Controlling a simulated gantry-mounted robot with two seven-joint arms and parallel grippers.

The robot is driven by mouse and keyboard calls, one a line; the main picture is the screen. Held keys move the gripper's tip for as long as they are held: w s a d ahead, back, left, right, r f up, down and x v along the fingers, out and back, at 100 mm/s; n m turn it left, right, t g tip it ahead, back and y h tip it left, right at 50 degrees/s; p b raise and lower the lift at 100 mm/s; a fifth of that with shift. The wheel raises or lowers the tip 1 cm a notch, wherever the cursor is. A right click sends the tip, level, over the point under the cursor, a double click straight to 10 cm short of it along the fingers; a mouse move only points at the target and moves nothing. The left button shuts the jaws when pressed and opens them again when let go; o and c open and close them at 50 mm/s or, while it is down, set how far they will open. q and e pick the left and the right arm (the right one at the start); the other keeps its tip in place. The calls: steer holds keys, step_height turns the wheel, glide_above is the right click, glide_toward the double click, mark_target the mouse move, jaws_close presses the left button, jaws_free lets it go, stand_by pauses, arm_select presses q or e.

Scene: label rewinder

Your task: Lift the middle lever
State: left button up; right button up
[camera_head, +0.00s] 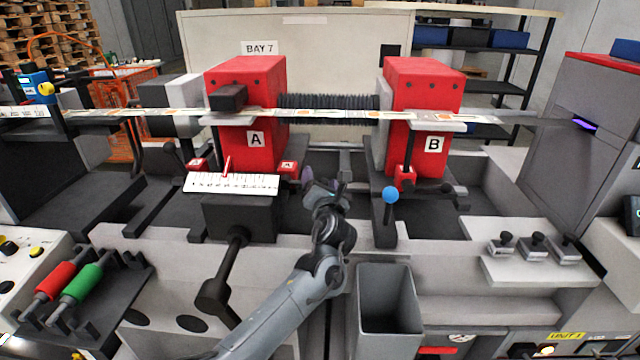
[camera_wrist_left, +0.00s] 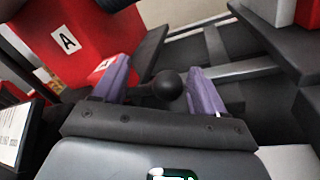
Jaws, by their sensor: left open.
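In the left wrist view, a lever with a black ball knob (camera_wrist_left: 168,85) lies between the two purple fingers of my left gripper (camera_wrist_left: 155,88). The fingers stand apart, with a visible gap between the knob and the right finger. Its short dark arm runs toward the left finger. In the head view my left gripper (camera_head: 322,186) is over the machine's middle, between red block A (camera_head: 262,105) and red block B (camera_head: 425,90), and largely hides this knob. A blue-knobbed lever (camera_head: 390,196) stands to its right. My right gripper does not show.
A white scale plate (camera_head: 232,183) with a red pointer and a black crank handle (camera_head: 217,292) are left of my arm. An open grey bin (camera_head: 388,315) stands in front. A printed web (camera_head: 330,114) crosses above. Several small black knobs (camera_head: 533,241) sit at right.

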arm_select(q)
steer(key=shift+w+a+f+b, duration=0.1)
steer(key=shift+w+b, duration=0.5)
steer(key=shift+w, duration=0.35)
steer(key=shift+c, duration=0.3)
